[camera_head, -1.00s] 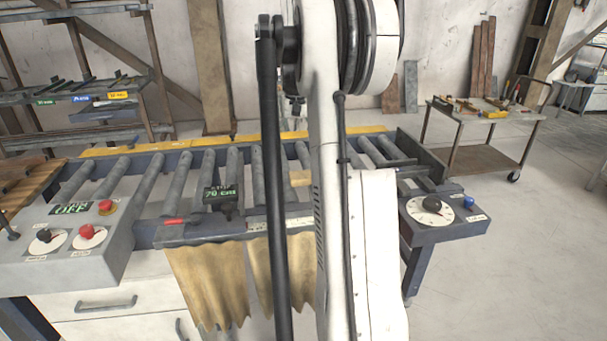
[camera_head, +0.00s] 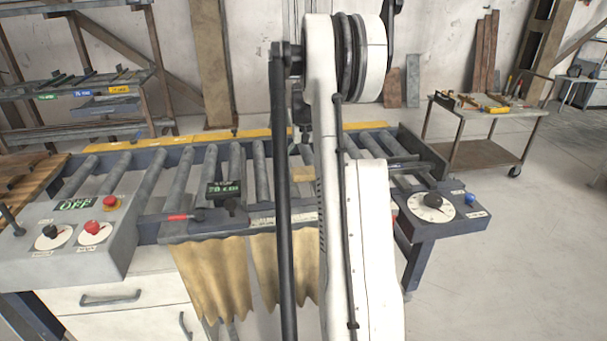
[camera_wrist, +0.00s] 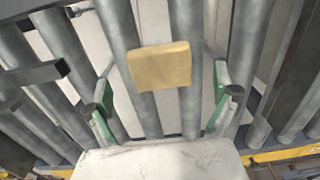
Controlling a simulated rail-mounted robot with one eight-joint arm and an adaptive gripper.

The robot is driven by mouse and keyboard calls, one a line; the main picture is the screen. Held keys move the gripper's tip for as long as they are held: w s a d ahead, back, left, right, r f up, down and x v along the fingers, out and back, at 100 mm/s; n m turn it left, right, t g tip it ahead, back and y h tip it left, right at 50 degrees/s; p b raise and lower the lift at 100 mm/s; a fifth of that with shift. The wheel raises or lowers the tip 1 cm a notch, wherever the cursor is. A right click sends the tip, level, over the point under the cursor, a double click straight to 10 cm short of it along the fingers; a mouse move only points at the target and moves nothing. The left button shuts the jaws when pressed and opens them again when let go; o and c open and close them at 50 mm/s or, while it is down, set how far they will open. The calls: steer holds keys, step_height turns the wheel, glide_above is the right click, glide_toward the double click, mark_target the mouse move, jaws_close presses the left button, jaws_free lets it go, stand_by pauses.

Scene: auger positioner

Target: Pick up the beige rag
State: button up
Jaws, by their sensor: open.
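The beige rag (camera_wrist: 160,66) looks like a small, flat, folded tan piece. It lies across the grey rollers in the upper middle of the wrist view. In the head view a small part of the rag (camera_head: 303,173) shows beside my arm, which hides the rest. My gripper (camera_wrist: 164,92) is open, with its green-padded fingers apart on the left and right of the rag in the picture. Nothing is held between them. The gap in height between fingertips and rag is hard to tell. In the head view my arm covers most of the gripper.
The rag lies on a roller conveyor (camera_head: 178,180) with dark side rails. Tan cloths (camera_head: 213,280) hang from its front edge. A control box (camera_head: 60,250) stands at the left and a dial box (camera_head: 440,215) at the right. A tool cart (camera_head: 490,125) stands behind right.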

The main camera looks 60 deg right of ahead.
mark_target(304, 170)
steer(key=shift+w+d+f, duration=0.1)
steer(key=shift+f, duration=0.85)
steer(key=shift+w+d+f, duration=0.1)
steer(key=shift+f, duration=0.85)
steer(key=shift+a, duration=0.1)
steer(key=shift+c, duration=0.3)
steer(key=c, duration=1.2)
steer(key=shift+r, duration=0.15)
